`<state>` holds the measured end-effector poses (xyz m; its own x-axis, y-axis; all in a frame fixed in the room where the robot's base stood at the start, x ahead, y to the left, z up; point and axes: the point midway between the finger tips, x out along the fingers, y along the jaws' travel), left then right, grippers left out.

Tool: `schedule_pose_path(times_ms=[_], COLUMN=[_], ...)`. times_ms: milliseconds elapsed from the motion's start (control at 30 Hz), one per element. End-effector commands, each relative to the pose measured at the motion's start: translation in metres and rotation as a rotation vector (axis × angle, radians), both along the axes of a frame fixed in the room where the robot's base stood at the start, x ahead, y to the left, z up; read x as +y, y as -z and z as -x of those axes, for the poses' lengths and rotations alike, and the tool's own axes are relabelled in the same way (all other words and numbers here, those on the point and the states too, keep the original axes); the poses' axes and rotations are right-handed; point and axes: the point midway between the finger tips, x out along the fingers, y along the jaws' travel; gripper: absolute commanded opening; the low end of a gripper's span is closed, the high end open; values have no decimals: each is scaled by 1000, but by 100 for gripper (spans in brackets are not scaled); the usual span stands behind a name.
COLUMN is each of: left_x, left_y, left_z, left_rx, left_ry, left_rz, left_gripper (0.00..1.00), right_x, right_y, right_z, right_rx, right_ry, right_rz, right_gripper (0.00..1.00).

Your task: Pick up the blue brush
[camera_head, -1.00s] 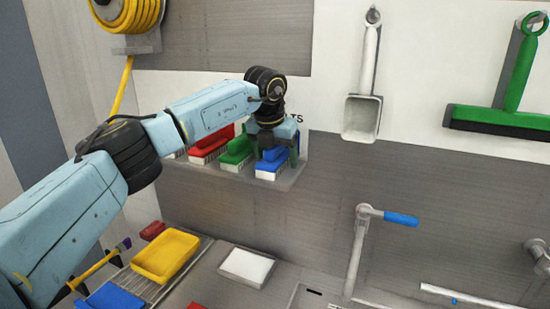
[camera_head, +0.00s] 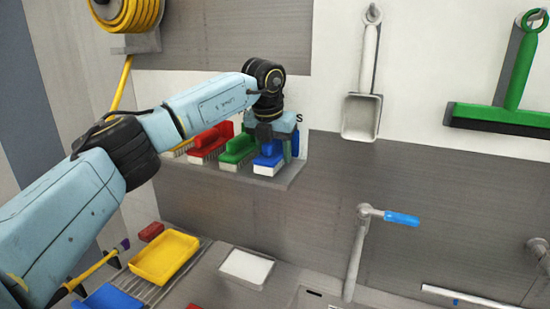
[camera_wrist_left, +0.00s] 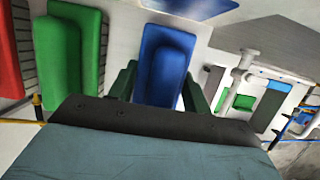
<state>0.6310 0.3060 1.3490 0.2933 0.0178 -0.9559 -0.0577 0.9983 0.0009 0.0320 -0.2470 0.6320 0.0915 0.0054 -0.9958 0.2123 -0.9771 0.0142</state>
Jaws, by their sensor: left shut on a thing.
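The blue brush (camera_head: 268,159) with pale bristles is at the right end of the wall shelf, beside a green brush (camera_head: 237,150). My left gripper (camera_head: 272,150) reaches down over it from above and is shut on it. In the left wrist view the blue brush (camera_wrist_left: 165,65) sits between the two dark green fingers, one on each side. Whether its bristles still touch the shelf is hard to tell. My right gripper is not in view.
A red brush (camera_head: 210,142) stands left of the green one on the shelf (camera_head: 285,180). A white scoop (camera_head: 361,115) and a green squeegee (camera_head: 500,115) hang to the right. Below are a yellow tray (camera_head: 165,257), a white tray (camera_head: 246,268) and a tap (camera_head: 358,250).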

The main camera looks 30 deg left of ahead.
Motion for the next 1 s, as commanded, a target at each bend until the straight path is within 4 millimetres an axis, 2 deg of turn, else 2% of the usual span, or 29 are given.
schedule_pose_path(times_ms=[333,400,667,767,1000], left_x=[-1,0,-2,-3,-6], left_y=[-62,-56,-55,-54,-54], left_z=[0,8,40,59,118], left_rx=[-7,-3,-4,-5,-7], left_ry=[1,2,3,3,3], left_rz=[2,1,1,0,-1], left_gripper=[23,23,23,23,23], right_x=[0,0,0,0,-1], right_y=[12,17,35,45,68], right_z=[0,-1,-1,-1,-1], right_rx=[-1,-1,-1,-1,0], right_ry=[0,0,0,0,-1], right_rz=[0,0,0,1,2], right_gripper=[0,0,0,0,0])
